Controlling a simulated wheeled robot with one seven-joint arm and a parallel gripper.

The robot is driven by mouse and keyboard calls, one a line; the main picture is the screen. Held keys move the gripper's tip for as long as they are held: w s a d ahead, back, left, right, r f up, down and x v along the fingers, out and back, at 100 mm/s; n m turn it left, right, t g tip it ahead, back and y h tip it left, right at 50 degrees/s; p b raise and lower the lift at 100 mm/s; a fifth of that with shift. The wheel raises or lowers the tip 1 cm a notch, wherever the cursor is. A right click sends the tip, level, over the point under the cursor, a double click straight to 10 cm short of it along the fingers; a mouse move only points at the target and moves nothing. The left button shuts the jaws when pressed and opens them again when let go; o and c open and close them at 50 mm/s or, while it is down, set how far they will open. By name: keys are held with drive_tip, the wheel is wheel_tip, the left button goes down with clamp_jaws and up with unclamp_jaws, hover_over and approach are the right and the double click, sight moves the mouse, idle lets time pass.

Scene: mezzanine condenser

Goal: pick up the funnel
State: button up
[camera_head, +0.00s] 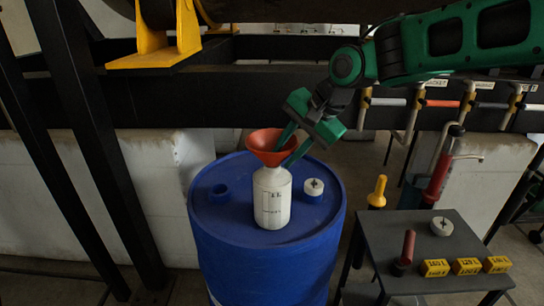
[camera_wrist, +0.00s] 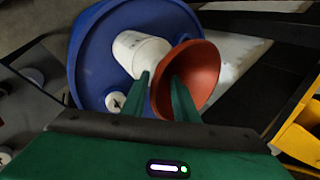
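An orange-red funnel (camera_head: 266,143) sits mouth up in the top of a white bottle (camera_head: 272,200), which stands on a blue drum (camera_head: 262,262). My gripper (camera_head: 286,156) reaches down from the upper right to the funnel's right side. Its green fingers are apart and straddle the rim, one inside the mouth and one outside. In the wrist view the funnel (camera_wrist: 203,75) has its wall between the fingertips (camera_wrist: 161,80), with a gap showing at the outer finger. The funnel's spout is hidden in the bottle.
On the drum lid are a white-topped cap (camera_head: 313,187) and a blue bung (camera_head: 219,192). A dark side table (camera_head: 425,240) at right holds a red-handled tool (camera_head: 407,247), a white disc (camera_head: 441,226) and yellow tags (camera_head: 466,266). Dark beams and pipes run behind the arm.

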clamp_jaws()
drive_tip(key=shift+r, duration=0.1)
